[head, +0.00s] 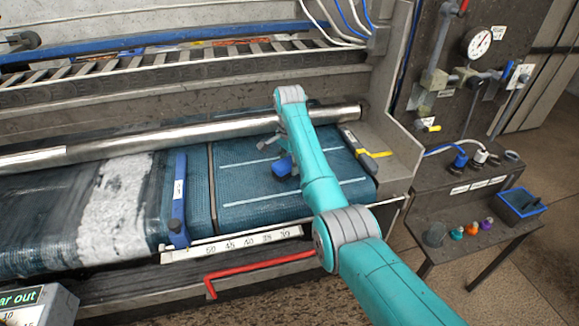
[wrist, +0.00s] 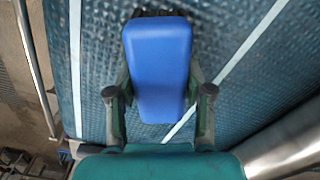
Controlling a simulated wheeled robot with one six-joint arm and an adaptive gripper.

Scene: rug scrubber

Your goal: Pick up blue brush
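The blue brush (head: 282,168) is a small block on the dark teal ribbed surface in the head view, just left of my arm. In the wrist view its smooth blue back (wrist: 160,65) fills the middle, with a strip of dark bristles at its far end. My gripper (wrist: 160,85) has its dark fingers apart, one on each long side of the brush, very close to its edges. I cannot tell whether they press on it. In the head view the gripper is mostly hidden by my arm. I cannot tell whether the brush is lifted.
A metal roller (head: 215,131) crosses behind the brush. A blue upright bar (head: 179,200) stands to the left and a yellow-handled tool (head: 376,154) lies to the right. A red rod (head: 255,266) and a numbered scale (head: 245,242) run along the front. A side table holds a blue tray (head: 519,207).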

